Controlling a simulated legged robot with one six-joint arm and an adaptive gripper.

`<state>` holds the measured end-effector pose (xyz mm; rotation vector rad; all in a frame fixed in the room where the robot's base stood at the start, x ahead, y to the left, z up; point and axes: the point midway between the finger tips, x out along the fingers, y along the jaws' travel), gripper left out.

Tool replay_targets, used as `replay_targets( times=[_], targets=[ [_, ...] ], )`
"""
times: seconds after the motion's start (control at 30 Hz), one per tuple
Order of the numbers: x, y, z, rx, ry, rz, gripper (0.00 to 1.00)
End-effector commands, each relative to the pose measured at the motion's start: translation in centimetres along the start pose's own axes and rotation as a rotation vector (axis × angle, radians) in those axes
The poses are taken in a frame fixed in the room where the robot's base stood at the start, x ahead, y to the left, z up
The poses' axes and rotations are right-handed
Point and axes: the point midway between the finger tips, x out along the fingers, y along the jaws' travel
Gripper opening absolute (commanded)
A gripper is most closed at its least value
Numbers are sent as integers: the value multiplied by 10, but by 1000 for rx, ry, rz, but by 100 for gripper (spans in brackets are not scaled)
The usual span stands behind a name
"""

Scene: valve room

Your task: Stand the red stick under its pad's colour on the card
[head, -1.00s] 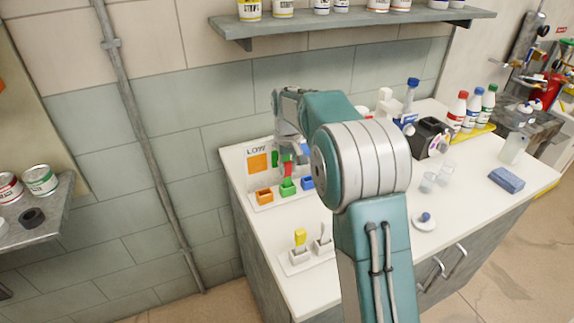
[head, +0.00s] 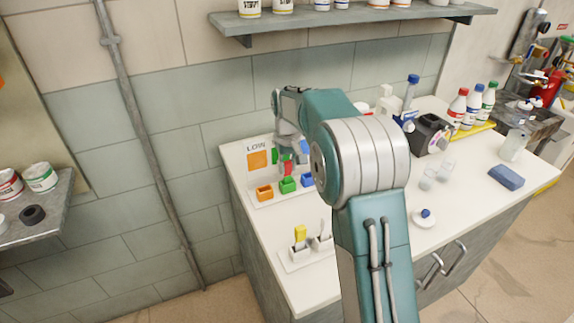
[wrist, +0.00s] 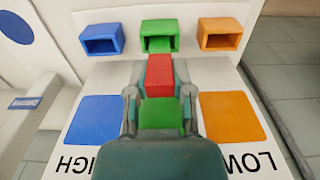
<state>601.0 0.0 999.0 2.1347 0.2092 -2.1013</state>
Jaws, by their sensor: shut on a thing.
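My gripper (wrist: 160,108) is shut on the red stick (wrist: 160,72), which sits between the two fingers in the wrist view. In the head view the red stick (head: 287,168) shows under my gripper (head: 290,156), just behind the green holder (head: 288,185). In the wrist view the stick lines up with the green holder (wrist: 158,32); whether it touches or enters it I cannot tell. The card shows an orange patch (wrist: 231,117), a green patch (wrist: 160,116) and a blue patch (wrist: 96,119), with LOW by orange. The stick's pad cannot be made out surely.
An orange holder (head: 264,193) and a blue holder (head: 308,182) flank the green one. A white stand with a yellow-topped stick (head: 300,234) is nearer the front. Bottles (head: 470,108), a blue sponge (head: 506,177) and glasses stand on the right. A wall shelf (head: 350,24) hangs above.

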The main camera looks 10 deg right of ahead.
Motion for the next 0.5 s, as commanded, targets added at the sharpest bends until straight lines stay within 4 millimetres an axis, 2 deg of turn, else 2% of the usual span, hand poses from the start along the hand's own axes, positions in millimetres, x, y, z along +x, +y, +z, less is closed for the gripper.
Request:
replay_targets(
  times=[0.27, 0.3, 0.37, 0.4, 0.5],
  targets=[
    [1, 0, 0, 0, -2, 0, 0],
    [2, 0, 0, 0, -2, 0, 39],
    [2, 0, 0, 0, -2, -1, 66],
    [2, 0, 0, 0, -2, -1, 70],
    [1, 0, 0, 0, -2, 0, 70]
  ],
)
